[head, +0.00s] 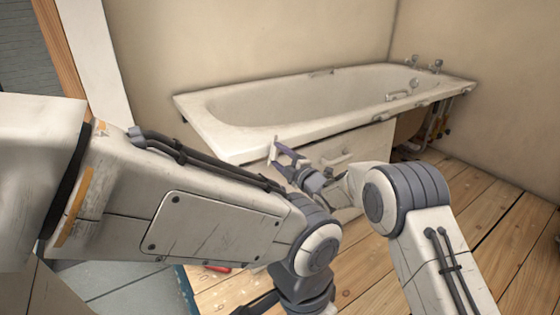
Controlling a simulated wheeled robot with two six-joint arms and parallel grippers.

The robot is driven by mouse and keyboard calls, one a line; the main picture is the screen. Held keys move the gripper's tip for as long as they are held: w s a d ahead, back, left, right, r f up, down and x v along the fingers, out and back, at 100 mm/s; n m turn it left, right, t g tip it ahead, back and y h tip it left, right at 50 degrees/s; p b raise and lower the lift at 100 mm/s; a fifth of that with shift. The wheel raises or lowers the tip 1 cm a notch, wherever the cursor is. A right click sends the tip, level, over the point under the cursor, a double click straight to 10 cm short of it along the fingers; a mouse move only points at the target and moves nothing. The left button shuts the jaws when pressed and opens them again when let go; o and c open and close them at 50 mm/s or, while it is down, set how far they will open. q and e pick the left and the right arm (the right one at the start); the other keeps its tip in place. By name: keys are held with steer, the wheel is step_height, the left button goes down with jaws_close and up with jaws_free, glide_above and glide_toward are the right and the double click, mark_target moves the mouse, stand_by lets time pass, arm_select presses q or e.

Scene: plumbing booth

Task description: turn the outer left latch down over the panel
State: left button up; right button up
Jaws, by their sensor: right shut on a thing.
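The white bath panel (372,147) stands under the front rim of the bathtub, partly hidden by my arms. A small pale latch (272,151) shows at the left part of the rim and stands roughly upright. My right gripper (280,155) reaches it from the right. Its dark fingers are shut on the latch, one above the other. A pale handle (337,159) shows on the panel, just beyond my right wrist. My left arm crosses the front of the picture and bends down at its elbow. Its gripper is out of view.
The white bathtub (215,120) runs along the back wall. Pipes (438,125) show under its right end. Open wooden floor (480,205) lies to the right. A red object (217,268) lies on the floor below my left forearm.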

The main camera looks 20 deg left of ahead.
steer(key=shift+s+a+f+n, duration=0.1)
steer(key=shift+f+n, duration=0.05)
steer(key=shift+n, duration=0.45)
steer(key=o, duration=1.4)
steer(key=shift+c, duration=0.2)
steer(key=shift+s+d+r, duration=0.15)
steer(key=shift+d+r, duration=0.05)
steer(key=shift+d, duration=0.1)
steer(key=p+v, duration=0.3)
steer(key=v, duration=0.7)
steer(key=shift+p, duration=0.3)
